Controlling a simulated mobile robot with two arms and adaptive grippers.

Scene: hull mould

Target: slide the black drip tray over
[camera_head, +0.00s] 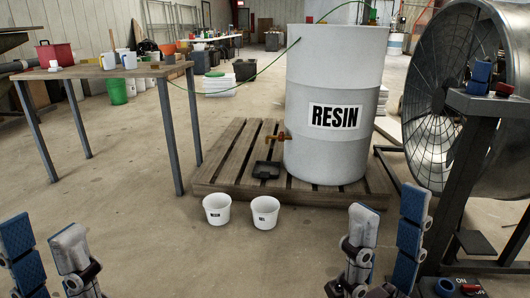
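Two white buckets, the left one (217,208) and the right one (264,211), stand side by side on the floor before the pallet. My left gripper (43,240) is at the bottom left, open and empty, far from the tray. My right gripper (388,218) is at the lower right, open and empty, also apart from the tray.
A wooden table (130,70) with mugs and tubs stands at the left. A large metal fan (445,100) and a dark stand (470,170) crowd the right. A green hose (262,72) arcs to the drum. The floor in front of the buckets is clear.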

